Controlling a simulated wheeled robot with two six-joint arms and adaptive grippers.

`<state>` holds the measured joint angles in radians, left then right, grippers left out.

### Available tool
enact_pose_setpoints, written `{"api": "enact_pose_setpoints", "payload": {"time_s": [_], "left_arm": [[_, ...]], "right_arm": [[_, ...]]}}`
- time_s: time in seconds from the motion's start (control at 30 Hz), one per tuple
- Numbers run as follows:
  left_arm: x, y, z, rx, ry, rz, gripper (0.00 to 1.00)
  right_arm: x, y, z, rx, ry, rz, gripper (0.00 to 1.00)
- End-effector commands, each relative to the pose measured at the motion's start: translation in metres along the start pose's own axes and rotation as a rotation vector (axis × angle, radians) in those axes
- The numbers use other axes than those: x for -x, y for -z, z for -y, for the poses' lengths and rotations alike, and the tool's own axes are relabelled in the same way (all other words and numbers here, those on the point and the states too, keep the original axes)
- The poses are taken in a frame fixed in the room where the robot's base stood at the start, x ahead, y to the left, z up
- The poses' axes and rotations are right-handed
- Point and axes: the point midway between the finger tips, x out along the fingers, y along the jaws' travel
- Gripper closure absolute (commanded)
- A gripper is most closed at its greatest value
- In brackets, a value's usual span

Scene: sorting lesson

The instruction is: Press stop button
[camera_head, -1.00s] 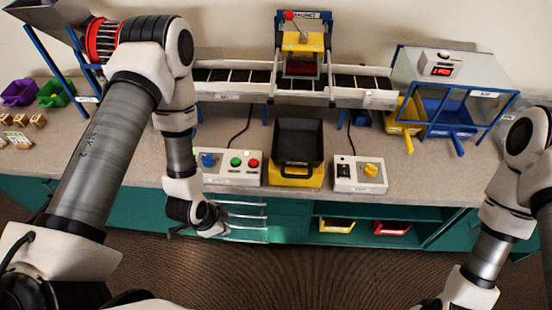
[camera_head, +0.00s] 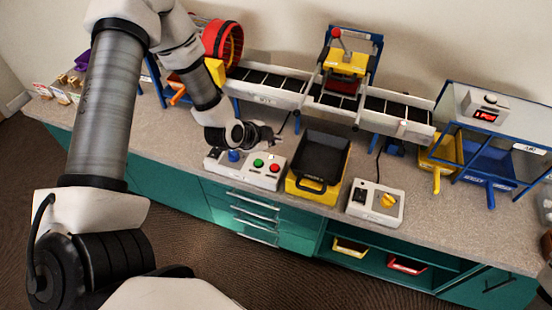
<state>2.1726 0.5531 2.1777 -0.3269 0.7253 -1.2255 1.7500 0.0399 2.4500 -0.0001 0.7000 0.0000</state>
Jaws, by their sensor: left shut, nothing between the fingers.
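The red button (camera_head: 274,168), the likely stop button, is at the right end of a light control box (camera_head: 262,180) on the bench. A green button (camera_head: 258,162) and a blue knob (camera_head: 234,155) are to its left on the same box. My left gripper (camera_head: 275,139) is shut and empty. It appears just above and behind the buttons in the picture, apart from the red button. My right gripper is out of view; only a bit of my right arm shows at the right edge.
A black bin on a yellow base (camera_head: 307,187) stands close to the right of the box. Another box with a yellow knob (camera_head: 375,203) is further right. A conveyor (camera_head: 267,82) runs behind. The bench front edge is clear.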

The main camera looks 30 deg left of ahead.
Motion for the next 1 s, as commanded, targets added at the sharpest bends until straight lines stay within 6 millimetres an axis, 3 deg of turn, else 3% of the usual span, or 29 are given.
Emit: {"api": "enact_pose_setpoints", "payload": {"time_s": [0.27, 0.63, 1.0], "left_arm": [[-0.014, -0.01, -0.011, 0.001, -0.001, 0.001, 1.0], [-0.05, -0.037, -0.037, 0.0, -0.002, 0.001, 1.0], [-0.061, -0.045, -0.045, 0.001, -0.001, 0.001, 1.0]], "right_arm": [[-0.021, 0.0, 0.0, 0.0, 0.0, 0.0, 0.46], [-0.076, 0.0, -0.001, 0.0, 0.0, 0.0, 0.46], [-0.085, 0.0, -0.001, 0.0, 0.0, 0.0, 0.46]]}}
